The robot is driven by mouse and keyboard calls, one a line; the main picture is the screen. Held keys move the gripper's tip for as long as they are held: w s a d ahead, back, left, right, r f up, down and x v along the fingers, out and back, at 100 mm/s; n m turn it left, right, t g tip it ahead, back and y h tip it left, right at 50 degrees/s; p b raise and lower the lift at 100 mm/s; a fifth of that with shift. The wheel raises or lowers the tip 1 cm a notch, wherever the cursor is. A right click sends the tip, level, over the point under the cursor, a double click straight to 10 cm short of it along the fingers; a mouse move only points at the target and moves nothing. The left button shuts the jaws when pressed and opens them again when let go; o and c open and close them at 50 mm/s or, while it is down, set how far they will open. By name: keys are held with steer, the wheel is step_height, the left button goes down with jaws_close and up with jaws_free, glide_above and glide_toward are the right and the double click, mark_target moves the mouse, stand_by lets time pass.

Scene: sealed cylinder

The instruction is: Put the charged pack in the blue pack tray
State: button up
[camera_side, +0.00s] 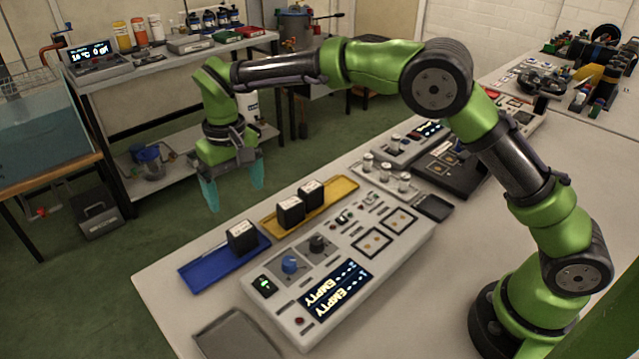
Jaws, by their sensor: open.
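The blue pack tray (205,269) lies near the table's left edge, with one black pack (242,238) with a pale top standing at its right end. A yellow tray (335,196) beside it holds two similar black packs, a nearer one (290,212) and a farther one (311,194). I cannot tell from their looks which pack is charged. My gripper (234,188) points down with its teal fingers apart and empty. It hangs above and apart from the packs, over the table's far left edge in the picture.
A grey console (345,262) with knobs, a green-lit indicator and a screen reading "EMPTY" twice lies right of the trays. A grey tray (236,335) is at the front edge. More instruments (405,145) stand behind. The table at right is clear up to my base.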

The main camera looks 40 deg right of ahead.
steer(key=s+d+r+m+t+y, duration=0.2)
steer(key=s+d+r+t, duration=0.1)
steer(key=s+d+r, duration=0.75)
steer(key=s+d+m+t, duration=0.1)
steer(key=s+d+t, duration=0.1)
steer(key=s+d, duration=0.2)
steer(key=s+d+m+t, duration=0.1)
steer(key=s+d, duration=0.3)
steer(key=s, duration=0.7)
steer(key=shift+d+f+t, duration=0.15)
steer(key=shift+f+t, duration=0.05)
steer(key=shift+t, duration=0.3)
